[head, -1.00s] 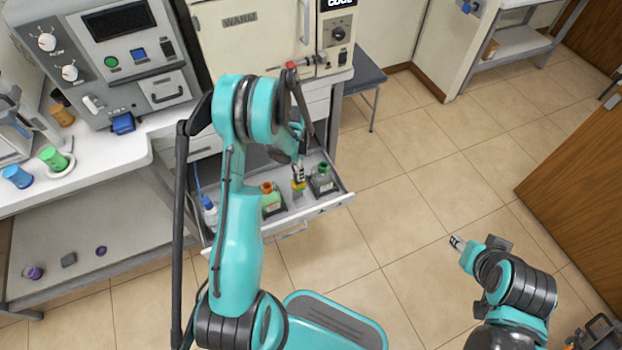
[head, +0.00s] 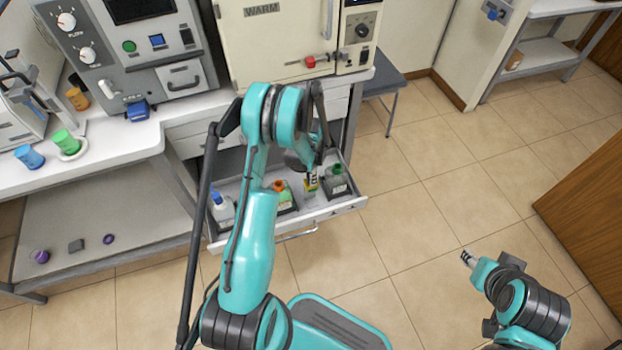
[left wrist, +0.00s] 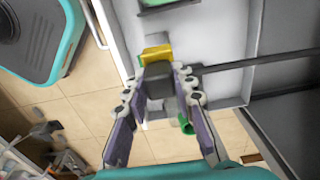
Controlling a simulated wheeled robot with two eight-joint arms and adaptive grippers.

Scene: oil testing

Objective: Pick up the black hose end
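I cannot pick out a black hose end for certain. My left gripper (head: 313,172) reaches down over the open drawer, at a small yellow piece (head: 311,187). In the left wrist view its fingers (left wrist: 157,75) stand apart. The yellow piece (left wrist: 155,55) and a dark grey piece (left wrist: 159,88) show at and between the fingertips; I cannot tell whether they touch. A dark strip (left wrist: 240,63) runs right from there; I cannot tell whether it is a hose or an edge. My right gripper (head: 468,258) hangs over the floor; its fingers are too small to judge.
The drawer (head: 345,207) also holds a blue-topped white bottle (head: 222,208), an orange-capped bottle (head: 284,199) and a dark green-capped bottle (head: 337,184). A white oven (head: 290,45) stands behind. A wooden door (head: 590,200) is at right. Tiled floor (head: 430,215) between is clear.

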